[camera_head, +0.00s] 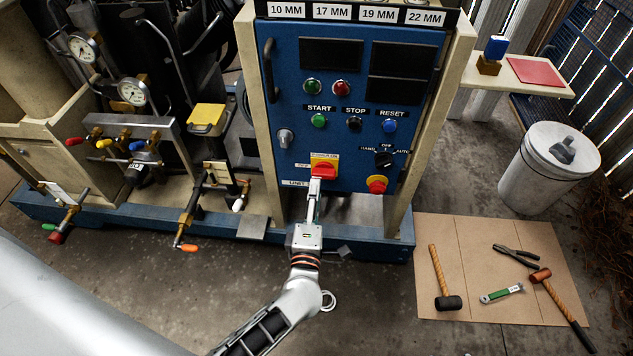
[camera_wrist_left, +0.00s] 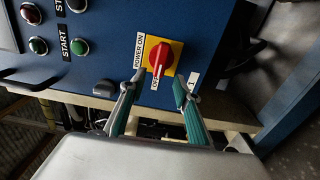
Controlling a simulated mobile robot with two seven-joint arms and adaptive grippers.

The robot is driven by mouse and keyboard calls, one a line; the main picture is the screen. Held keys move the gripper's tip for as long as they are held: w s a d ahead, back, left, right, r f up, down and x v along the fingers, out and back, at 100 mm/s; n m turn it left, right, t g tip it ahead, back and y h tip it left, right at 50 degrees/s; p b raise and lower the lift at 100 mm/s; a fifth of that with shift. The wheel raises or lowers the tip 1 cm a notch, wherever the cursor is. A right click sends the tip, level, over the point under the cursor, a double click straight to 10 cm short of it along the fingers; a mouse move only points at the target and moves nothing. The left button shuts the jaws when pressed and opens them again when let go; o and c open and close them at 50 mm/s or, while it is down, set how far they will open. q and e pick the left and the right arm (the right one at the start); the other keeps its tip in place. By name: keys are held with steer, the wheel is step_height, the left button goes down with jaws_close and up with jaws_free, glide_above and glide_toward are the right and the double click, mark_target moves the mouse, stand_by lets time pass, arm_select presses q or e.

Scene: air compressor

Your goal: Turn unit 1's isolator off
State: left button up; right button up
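Unit 1's isolator is a red rotary knob (camera_head: 323,170) on a yellow plate, low on the blue control panel. My left gripper (camera_head: 315,187) is just below the knob. In the wrist view its two green-padded fingers (camera_wrist_left: 158,84) are apart, tips near the plate's edge, with nothing between them; contact is unclear. My right gripper is out of view.
A red-and-yellow button (camera_head: 377,184) and a black HAND-OFF-AUTO selector (camera_head: 384,158) sit right of the isolator. Start, stop and reset buttons are above. Beige posts flank the panel. Valves with levers (camera_head: 190,205) stand left. Tools lie on a floor mat (camera_head: 455,235) at right.

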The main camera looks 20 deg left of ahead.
arm_select(q)
steer(key=v, duration=0.6)
steer(key=shift+s, duration=0.3)
steer(key=shift+r, duration=0.1)
